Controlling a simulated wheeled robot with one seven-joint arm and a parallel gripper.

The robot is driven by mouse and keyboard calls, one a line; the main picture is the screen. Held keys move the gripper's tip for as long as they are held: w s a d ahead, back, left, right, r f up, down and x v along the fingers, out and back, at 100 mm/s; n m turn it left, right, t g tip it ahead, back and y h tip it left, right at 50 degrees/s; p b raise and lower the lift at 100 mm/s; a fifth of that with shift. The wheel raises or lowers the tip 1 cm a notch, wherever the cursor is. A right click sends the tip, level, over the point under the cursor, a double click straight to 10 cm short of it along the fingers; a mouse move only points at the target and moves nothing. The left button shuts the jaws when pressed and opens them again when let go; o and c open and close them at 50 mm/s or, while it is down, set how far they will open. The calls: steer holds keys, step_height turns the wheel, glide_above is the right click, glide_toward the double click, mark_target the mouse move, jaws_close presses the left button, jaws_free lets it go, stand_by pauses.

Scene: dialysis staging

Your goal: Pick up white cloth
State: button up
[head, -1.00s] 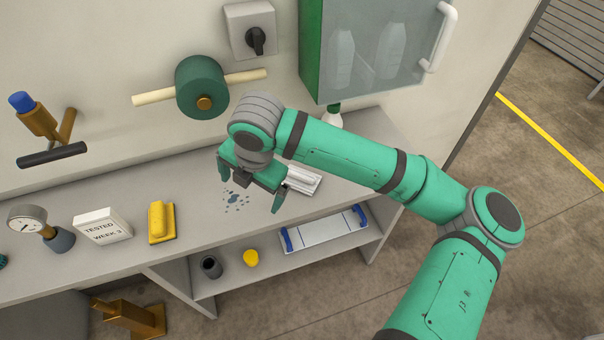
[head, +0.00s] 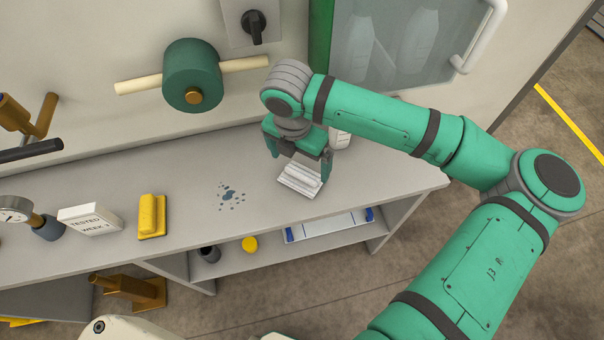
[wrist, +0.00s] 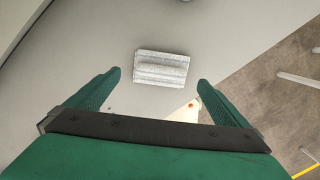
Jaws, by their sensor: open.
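The white cloth (head: 300,180) lies on the grey counter (head: 195,185), right of a dark spotted spill (head: 230,196). It looks like a flat piece with a raised roll along it. In the wrist view the cloth (wrist: 161,69) lies ahead of the fingertips and between their lines. My gripper (head: 297,165) is open and empty, just above and behind the cloth in the head view. The wrist view shows its two green fingers (wrist: 160,82) spread wider than the cloth, not touching it.
A yellow block-shaped item (head: 152,216), a white "TESTED WEEK 3" box (head: 90,219) and a gauge (head: 15,212) stand on the counter at left. A white bottle (head: 340,139) stands behind my gripper. The wall cabinet (head: 400,45) is above. A lower shelf (head: 275,248) holds a yellow cup.

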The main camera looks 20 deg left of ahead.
mark_target(302, 172)
steer(key=shift+w+d+f, duration=0.1)
steer(key=shift+w+f, duration=0.05)
steer(key=shift+f, duration=1.5)
steer(key=shift+w+d+f, duration=0.1)
steer(key=shift+f, duration=1.55)
steer(key=shift+c, duration=0.3)
steer(key=c, duration=1)
steer(key=shift+o, duration=0.2)
steer(key=shift+r, duration=0.1)
steer(key=shift+r, duration=0.6)
steer(key=s+d+r, duration=0.7)
steer(key=d+r, duration=0.4)
steer(key=shift+s+d+r, duration=0.25)
steer(key=shift+d+r, duration=0.1)
steer(key=shift+d, duration=0.05)
